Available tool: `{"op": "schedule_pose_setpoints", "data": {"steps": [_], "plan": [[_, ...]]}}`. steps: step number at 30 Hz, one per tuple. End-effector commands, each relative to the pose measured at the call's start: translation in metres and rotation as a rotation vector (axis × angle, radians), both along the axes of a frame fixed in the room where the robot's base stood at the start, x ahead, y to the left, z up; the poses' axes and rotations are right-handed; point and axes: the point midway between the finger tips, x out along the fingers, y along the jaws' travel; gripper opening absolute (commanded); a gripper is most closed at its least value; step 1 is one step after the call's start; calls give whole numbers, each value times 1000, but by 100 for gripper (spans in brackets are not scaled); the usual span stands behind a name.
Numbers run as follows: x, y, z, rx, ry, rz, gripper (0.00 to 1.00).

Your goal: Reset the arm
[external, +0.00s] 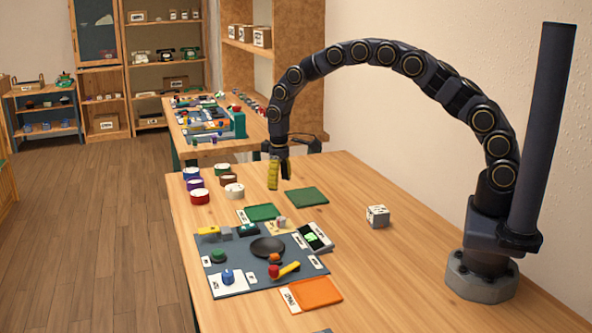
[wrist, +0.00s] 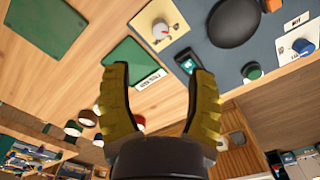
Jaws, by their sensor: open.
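My arm arches over the wooden table from its base at the right. My gripper (external: 279,178) hangs near the far end of the table, with yellow-green fingers pointing down. In the wrist view my gripper (wrist: 163,100) has its two fingers well apart, with nothing between them. The fingers appear to be above the table, not touching anything. Green trays (external: 305,196) lie to the right of and in front of my gripper. They also show in the wrist view, one as a green tray (wrist: 112,65) beside the left finger.
An orange tray (external: 315,292) and a white cube (external: 378,216) lie nearer my base. Several round containers (external: 200,196) sit at the left edge. The right side is mostly clear.

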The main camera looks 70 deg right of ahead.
Motion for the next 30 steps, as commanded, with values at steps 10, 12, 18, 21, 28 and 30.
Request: {"op": "schedule_pose_setpoints", "data": {"steps": [10, 12, 18, 21, 28, 30], "plan": [[0, 0, 3, 0, 0, 0, 56], [0, 0, 3, 0, 0, 0, 56], [-6, 2, 14, 0, 1, 0, 56], [-21, 6, 36, 0, 9, 1, 56], [-90, 18, 106, 1, 38, 0, 56], [-115, 22, 124, 2, 48, -1, 56]]}}
